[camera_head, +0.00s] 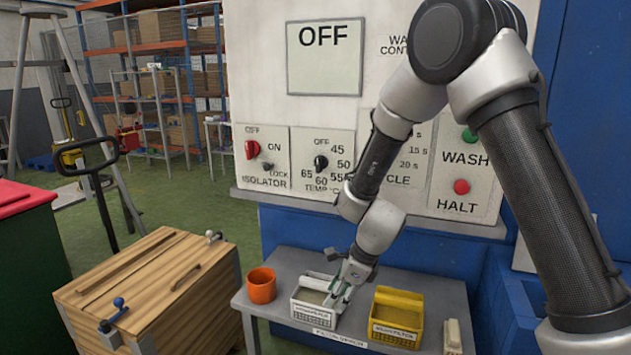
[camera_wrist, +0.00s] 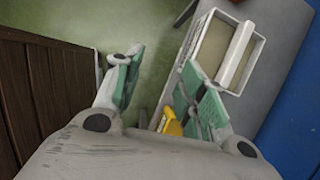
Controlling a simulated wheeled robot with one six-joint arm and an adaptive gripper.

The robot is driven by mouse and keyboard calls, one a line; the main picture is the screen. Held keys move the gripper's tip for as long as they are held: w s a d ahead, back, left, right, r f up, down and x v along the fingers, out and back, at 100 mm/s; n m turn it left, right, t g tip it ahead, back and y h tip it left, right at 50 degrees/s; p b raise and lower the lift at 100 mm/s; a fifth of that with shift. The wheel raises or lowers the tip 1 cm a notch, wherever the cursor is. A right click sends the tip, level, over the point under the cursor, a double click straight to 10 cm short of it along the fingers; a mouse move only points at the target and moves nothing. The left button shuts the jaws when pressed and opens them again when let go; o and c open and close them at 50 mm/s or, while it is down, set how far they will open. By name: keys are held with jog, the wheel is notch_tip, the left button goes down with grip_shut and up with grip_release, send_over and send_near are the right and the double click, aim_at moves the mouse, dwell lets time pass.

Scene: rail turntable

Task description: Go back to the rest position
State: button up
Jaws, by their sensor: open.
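My gripper (camera_head: 342,293) hangs at the end of my bent arm, low over the small grey table. In the head view it overlaps the white carrier (camera_head: 313,313). In the wrist view its two green-padded fingers (camera_wrist: 160,88) stand apart, with green floor and table edge showing between them and nothing clasped. The white carrier with its handle (camera_wrist: 236,57) lies to the right of the fingers there. My arm reaches across the front of the control panel (camera_head: 345,150), hiding part of its lettering.
On the grey table (camera_head: 283,263) stand an orange cup (camera_head: 261,286) and a yellow carrier (camera_head: 397,318); a yellow patch (camera_wrist: 172,124) shows beside the fingers. A wooden chest (camera_head: 150,280) stands at left, near a red-lidded green bin (camera_head: 30,260). Green floor is open behind.

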jog(key=s+d+r+n+t+h, duration=0.1)
jog(key=s+d+r+n+h, duration=0.1)
jog(key=s+d+r+n, duration=0.8)
jog(key=s+d+r+n+t+h, duration=0.2)
jog(key=s+d+r+n, duration=0.8)
jog(key=d+r, duration=0.8)
jog(key=s+d, duration=0.2)
jog(key=shift+d+r+n, duration=0.15)
jog(key=shift+d+n, duration=0.15)
jog(key=shift+d, duration=0.05)
